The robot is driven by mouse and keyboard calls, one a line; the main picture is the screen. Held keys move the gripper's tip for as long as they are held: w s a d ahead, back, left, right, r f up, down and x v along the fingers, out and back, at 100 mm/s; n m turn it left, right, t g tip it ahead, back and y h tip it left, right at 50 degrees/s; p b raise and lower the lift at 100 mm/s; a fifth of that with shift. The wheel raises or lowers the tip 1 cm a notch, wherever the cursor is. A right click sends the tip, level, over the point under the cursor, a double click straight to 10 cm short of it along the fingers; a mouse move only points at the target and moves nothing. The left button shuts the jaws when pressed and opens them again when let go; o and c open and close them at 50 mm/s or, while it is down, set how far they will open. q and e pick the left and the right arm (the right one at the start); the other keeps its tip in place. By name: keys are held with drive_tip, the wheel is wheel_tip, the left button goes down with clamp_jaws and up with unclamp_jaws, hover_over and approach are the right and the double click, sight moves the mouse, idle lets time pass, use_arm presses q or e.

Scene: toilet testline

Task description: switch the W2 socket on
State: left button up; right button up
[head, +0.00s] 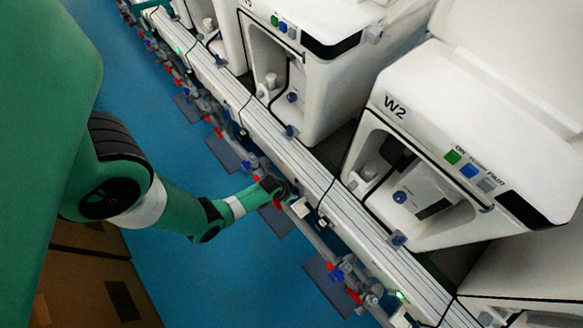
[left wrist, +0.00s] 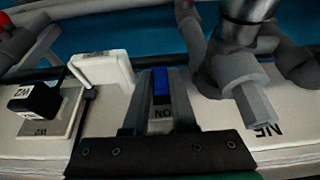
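The W2 machine (head: 450,150) stands at the right in the head view, with a white rail (head: 290,150) along its front. My left gripper (head: 285,192) is at the rail's front side, near a small white box (head: 300,208). In the left wrist view, my left gripper (left wrist: 161,88) has its two dark fingers apart. A blue switch part (left wrist: 161,83) and an upside-down ON label (left wrist: 163,113) show between them. I cannot tell whether the fingers touch the switch. A black plug marked W2 (left wrist: 35,100) sits in a white socket left of it. My right gripper is not in view.
A raised white flap (left wrist: 100,69) stands just left of the fingers. Grey pipework and a valve (left wrist: 240,75) are close on the right. Pipes with red and blue handles (head: 345,272) run along the rail.

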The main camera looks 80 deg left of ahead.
use_arm(q)
clamp_jaws()
